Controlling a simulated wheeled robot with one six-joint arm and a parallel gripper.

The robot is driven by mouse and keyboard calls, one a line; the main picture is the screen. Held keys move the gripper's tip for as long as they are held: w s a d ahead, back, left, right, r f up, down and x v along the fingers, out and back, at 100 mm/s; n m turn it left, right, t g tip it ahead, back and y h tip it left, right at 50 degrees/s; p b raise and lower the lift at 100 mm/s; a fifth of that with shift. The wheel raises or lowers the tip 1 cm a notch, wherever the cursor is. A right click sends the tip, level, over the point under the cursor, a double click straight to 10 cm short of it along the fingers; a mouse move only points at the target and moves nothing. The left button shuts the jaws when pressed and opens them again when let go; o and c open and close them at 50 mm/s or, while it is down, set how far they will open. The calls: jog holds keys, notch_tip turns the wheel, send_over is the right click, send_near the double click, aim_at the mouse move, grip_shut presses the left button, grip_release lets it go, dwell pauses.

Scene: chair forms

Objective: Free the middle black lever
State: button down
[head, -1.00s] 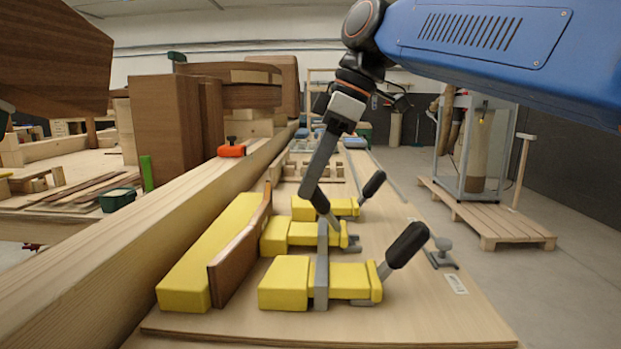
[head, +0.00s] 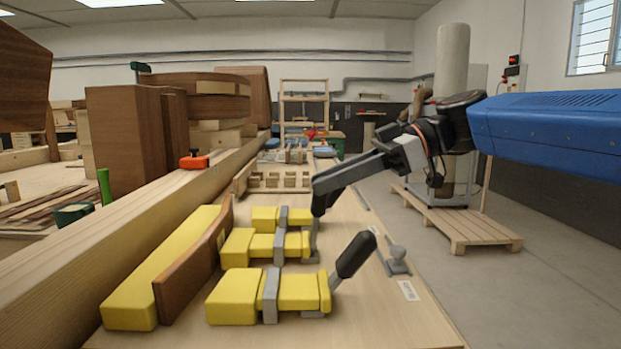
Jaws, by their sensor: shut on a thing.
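Three yellow clamps stand in a row on a wooden board (head: 400,325). The near black lever (head: 357,255) slants up to the right from the near clamp (head: 297,292). The middle clamp (head: 262,245) lies behind it. The middle lever's grey lower part (head: 314,242) rises steeply at that clamp's right end, and its black grip merges with my dark fingers. My gripper (head: 319,208) comes in from the right and is shut on the middle lever's top. The far clamp (head: 268,217) is partly covered, and its lever is hidden behind my gripper.
A curved brown wooden piece (head: 190,270) stands between the clamps and a long yellow block (head: 165,275). A grey fitting (head: 396,261) sits right of the near lever. A thick beam (head: 110,225) runs along the left. A pallet (head: 455,220) is on the floor at right.

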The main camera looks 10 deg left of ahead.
jog(key=w+d+f+y, duration=0.1)
jog(key=d+f+y, duration=0.1)
jog(key=d, duration=0.4)
jog(key=shift+w+f+g, duration=0.25)
jog(key=shift+f+g, duration=0.15)
jog(key=shift+f, duration=0.35)
jog(key=shift+d, duration=0.1)
jog(key=c, duration=1.4)
grip_release()
jog(key=v, duration=1.7)
jog(key=shift+d, duration=0.3)
